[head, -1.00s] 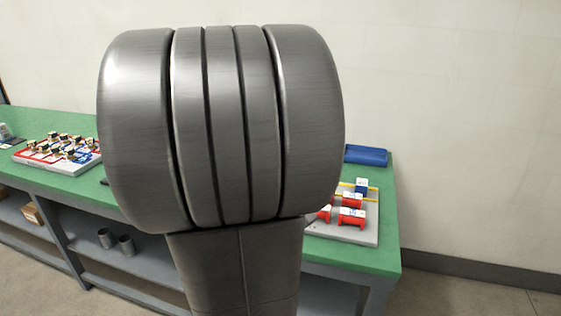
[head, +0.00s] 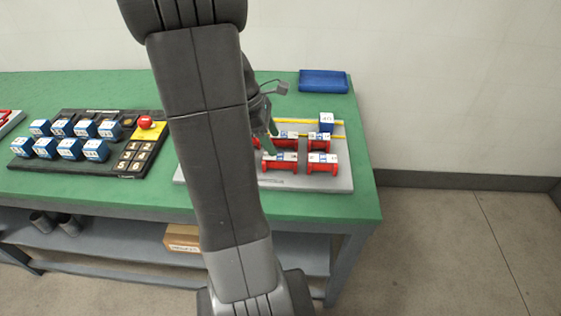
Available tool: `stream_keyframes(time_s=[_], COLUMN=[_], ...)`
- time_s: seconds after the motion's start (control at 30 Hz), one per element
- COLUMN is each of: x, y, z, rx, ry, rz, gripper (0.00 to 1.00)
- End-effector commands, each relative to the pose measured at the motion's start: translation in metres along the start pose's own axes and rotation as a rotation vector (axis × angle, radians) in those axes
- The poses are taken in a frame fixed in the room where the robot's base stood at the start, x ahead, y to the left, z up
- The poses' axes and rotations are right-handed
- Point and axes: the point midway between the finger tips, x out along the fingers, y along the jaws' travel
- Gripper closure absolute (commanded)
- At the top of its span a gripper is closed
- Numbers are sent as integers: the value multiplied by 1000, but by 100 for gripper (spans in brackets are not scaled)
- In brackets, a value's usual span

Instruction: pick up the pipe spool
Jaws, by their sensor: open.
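Two red pipe spools with blue and white labels lie on a light grey board on the green bench, at the right in the head view. The front pipe spool (head: 318,164) is the clearer one. The rear one (head: 317,143) lies just behind it, and its left part is covered by my gripper. I cannot tell which one is meant. My gripper (head: 271,127) is open, above or beside the left ends of the spools. My arm hides part of it, and no spool is visibly held.
The board (head: 343,180) also carries yellow rails and a blue block (head: 326,122). A blue tray (head: 323,81) lies at the back. Left of my arm is a black panel (head: 80,167) with blue blocks and a red button (head: 146,122). A cardboard box (head: 183,238) sits on the shelf below.

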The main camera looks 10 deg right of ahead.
Motion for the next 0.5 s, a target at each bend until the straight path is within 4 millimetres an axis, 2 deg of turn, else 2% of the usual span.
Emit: stream_keyframes(time_s=[0.1, 0.27, 0.5], x=[15, 24, 60], y=[0, -1, -4], z=[0, 0, -3], rx=[2, 2, 2], ry=[0, 1, 0], rz=[-2, -1, -4], gripper=[40, 40, 40])
